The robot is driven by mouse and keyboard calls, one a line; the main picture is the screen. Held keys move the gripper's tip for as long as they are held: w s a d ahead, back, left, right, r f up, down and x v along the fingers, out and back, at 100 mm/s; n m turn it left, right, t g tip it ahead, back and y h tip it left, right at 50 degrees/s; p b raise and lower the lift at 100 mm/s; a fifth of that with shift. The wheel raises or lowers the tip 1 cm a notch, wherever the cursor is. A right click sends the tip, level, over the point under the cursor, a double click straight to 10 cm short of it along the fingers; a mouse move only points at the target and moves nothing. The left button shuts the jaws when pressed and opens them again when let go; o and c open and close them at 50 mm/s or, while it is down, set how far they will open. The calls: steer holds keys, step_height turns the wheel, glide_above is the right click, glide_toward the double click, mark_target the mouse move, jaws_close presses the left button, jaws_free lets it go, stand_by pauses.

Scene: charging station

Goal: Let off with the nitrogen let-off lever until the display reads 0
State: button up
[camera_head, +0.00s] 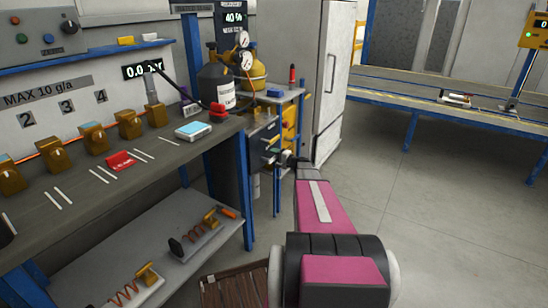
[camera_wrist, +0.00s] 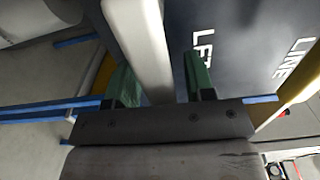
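In the wrist view a pale bar (camera_wrist: 146,40), which looks like the let-off lever, runs down between the two green fingers of my gripper (camera_wrist: 160,82). The fingers are apart. The bar lies close to the left finger, and a gap shows on its right. In the head view my gripper (camera_head: 290,159) is beside the cabinet and small; the lever cannot be made out there. A black display (camera_head: 144,70) on the left bench reads about "0.0", its last digits partly covered by a hose.
A dark cylinder (camera_head: 215,82) and a yellow cylinder (camera_head: 257,72) with gauges stand behind the bench (camera_head: 190,150). A white cabinet (camera_head: 328,75) stands close behind my gripper. The floor (camera_head: 420,190) on the right is clear.

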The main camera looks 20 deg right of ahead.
steer(key=v, duration=1)
steer(key=shift+s+d, duration=0.3)
steer(key=s+a+f+n+g+h, duration=0.1)
steer(key=s+a+n+g, duration=0.3)
steer(key=a, duration=0.7)
steer(key=s+a+f+n+g+h, duration=0.1)
steer(key=s+a+n+g, duration=0.1)
steer(key=s+a+g, duration=0.7)
steer(key=s+a+r+n+h, duration=0.1)
steer(key=s+a+n+h, duration=0.1)
steer(key=s+a+h, duration=0.2)
steer(key=s+a+r+n+g+h, duration=0.1)
steer(key=s+a+h, duration=0.4)
steer(key=s, duration=0.5)
steer(key=shift+a+n, duration=0.2)
steer(key=shift+n, duration=0.6)
